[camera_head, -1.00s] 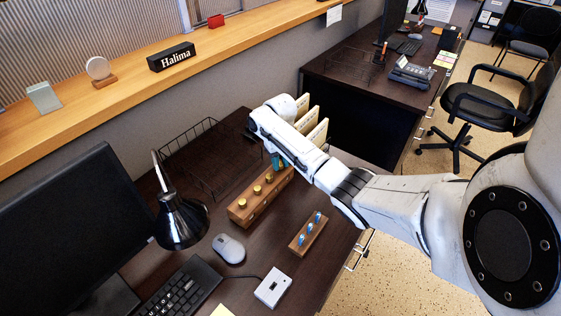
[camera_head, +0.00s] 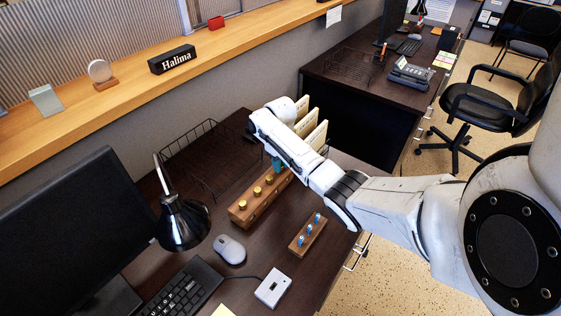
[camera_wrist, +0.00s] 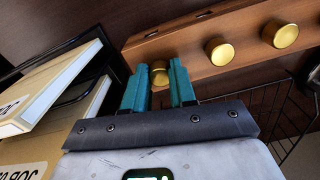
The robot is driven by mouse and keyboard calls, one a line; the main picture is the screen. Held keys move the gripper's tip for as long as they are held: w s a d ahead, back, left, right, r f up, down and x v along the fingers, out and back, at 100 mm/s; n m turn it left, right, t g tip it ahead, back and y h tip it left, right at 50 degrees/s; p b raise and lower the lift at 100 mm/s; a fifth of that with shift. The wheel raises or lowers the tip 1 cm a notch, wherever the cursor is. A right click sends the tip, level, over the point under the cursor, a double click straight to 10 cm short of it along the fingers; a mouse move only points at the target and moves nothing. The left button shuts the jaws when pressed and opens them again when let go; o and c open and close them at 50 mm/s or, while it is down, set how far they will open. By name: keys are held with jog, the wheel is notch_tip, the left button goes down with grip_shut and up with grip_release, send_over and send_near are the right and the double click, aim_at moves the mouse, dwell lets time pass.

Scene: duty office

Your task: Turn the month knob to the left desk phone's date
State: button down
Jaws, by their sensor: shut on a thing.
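A wooden block with a row of round brass knobs lies on the near desk; its bare wood (camera_head: 240,215) shows in the head view. My gripper (camera_wrist: 160,75), with two teal fingers, comes down at the block's far end. In the wrist view its fingers stand either side of the end brass knob (camera_wrist: 160,73), shut on it. Other brass knobs (camera_wrist: 220,51) are free beside it. Any month marks are too small to read or hidden. A dark desk phone (camera_head: 410,74) stands on the far desk; its date cannot be read.
Upright folders (camera_head: 312,128) stand right behind my gripper, close to the left of it in the wrist view (camera_wrist: 55,85). A wire tray (camera_head: 205,150), lamp (camera_head: 182,222), mouse (camera_head: 229,249) and small block with blue pegs (camera_head: 307,234) surround the knob block.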

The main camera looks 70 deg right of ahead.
jog(key=shift+n+p, duration=0.35)
jog(key=shift+n, duration=0.85)
jog(key=c, duration=0.9)
grip_release()
jog(key=shift+r, duration=0.1)
notch_tip(320, 180, up, 11)
jog(key=shift+f, duration=0.2)
